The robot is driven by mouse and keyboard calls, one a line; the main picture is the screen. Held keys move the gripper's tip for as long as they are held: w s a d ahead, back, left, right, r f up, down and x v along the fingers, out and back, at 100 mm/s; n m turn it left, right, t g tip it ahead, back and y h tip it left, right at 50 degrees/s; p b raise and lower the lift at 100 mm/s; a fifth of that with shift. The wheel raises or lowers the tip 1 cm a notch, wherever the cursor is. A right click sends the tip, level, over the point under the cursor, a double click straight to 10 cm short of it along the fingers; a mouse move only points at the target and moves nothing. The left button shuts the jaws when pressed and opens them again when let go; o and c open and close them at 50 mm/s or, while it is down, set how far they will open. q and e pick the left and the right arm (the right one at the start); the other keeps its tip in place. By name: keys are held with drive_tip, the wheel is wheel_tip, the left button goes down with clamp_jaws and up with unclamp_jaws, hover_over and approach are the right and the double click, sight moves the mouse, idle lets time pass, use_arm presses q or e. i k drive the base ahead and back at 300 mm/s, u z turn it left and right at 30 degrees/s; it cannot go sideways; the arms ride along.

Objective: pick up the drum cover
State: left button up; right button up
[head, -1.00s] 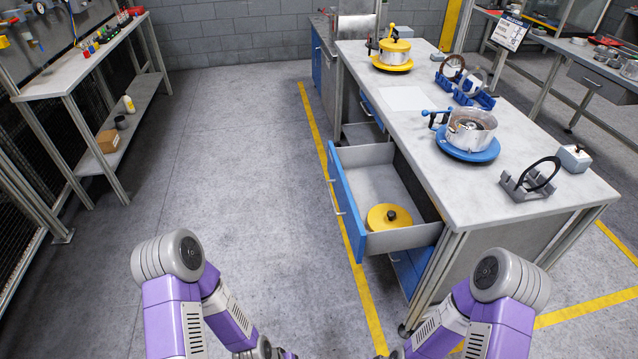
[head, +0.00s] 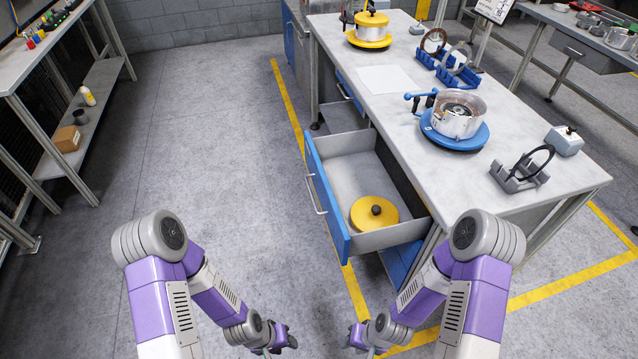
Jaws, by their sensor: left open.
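A yellow round drum cover (head: 374,214) with a black knob lies in the open drawer (head: 344,172), near its front right corner. A second yellow lid tops the drum (head: 371,22) on the yellow base at the bench's far end. My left gripper (head: 290,343) is low over the floor, left of the drawer, open and empty. My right gripper (head: 352,346) is low at the bottom of the view, below the drawer; its fingers are too small and partly hidden to tell their state. Both grippers are apart from the covers.
An open metal drum (head: 458,115) sits on a blue base (head: 455,137) on the workbench (head: 400,105). A ring stand (head: 520,178) and a grey box (head: 564,141) are at the bench's near right. The floor left of the drawer is clear. A shelf bench (head: 60,90) stands at left.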

sight(368, 213)
drive_tip(key=u, duration=1.1)
drive_tip(key=i, duration=2.6)
drive_tip(key=z, duration=3.15)
